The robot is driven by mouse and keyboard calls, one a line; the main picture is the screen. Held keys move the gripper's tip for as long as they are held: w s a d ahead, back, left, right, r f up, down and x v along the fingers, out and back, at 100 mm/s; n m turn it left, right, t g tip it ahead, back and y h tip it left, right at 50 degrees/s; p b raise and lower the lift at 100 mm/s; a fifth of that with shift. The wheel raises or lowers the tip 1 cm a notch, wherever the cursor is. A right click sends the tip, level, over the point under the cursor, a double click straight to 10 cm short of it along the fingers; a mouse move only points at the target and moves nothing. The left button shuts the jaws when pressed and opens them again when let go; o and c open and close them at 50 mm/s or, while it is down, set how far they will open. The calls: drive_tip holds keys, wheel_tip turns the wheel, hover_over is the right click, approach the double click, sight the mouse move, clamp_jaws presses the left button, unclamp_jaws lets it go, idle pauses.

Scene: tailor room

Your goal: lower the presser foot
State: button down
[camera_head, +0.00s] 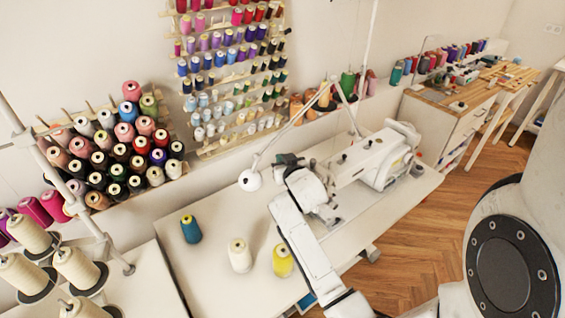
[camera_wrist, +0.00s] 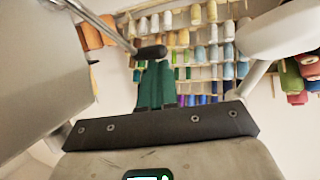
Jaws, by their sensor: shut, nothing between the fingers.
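The white sewing machine (camera_head: 368,160) stands on the white table, with my arm partly in front of its left end. In the wrist view its grey body (camera_wrist: 45,75) fills the left side. A thin metal lever with a black tip (camera_wrist: 152,52), probably the presser foot lever, reaches in from the upper left. My gripper (camera_wrist: 154,68) has green fingers held together with nothing between them. Their tips appear just below the black tip; I cannot tell if they touch. In the head view my gripper (camera_head: 284,160) is at the machine's left end. The presser foot itself is hidden.
A white lamp head (camera_head: 250,180) hangs close left of my gripper, its arm crossing above. Teal (camera_head: 191,229), cream (camera_head: 240,256) and yellow (camera_head: 283,260) spools stand on the table (camera_head: 215,275). Thread racks (camera_head: 230,80) line the wall behind. The table's left part is mostly clear.

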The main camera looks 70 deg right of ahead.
drive_tip(key=f+b, duration=0.3)
drive_tip(key=f, duration=0.1)
drive_tip(key=w+f+b, duration=0.1)
drive_tip(key=b, duration=0.1)
drive_tip(key=shift+d+f+b, duration=0.3)
drive_tip(key=shift+f+b, duration=0.05)
drive_tip(key=shift+f, duration=0.05)
idle(0.5)
drive_tip(key=s+a+r+p, duration=0.3)
drive_tip(key=s+p, duration=0.3)
drive_tip(key=p, duration=0.1)
drive_tip(key=shift+a, duration=0.35)
idle(0.6)
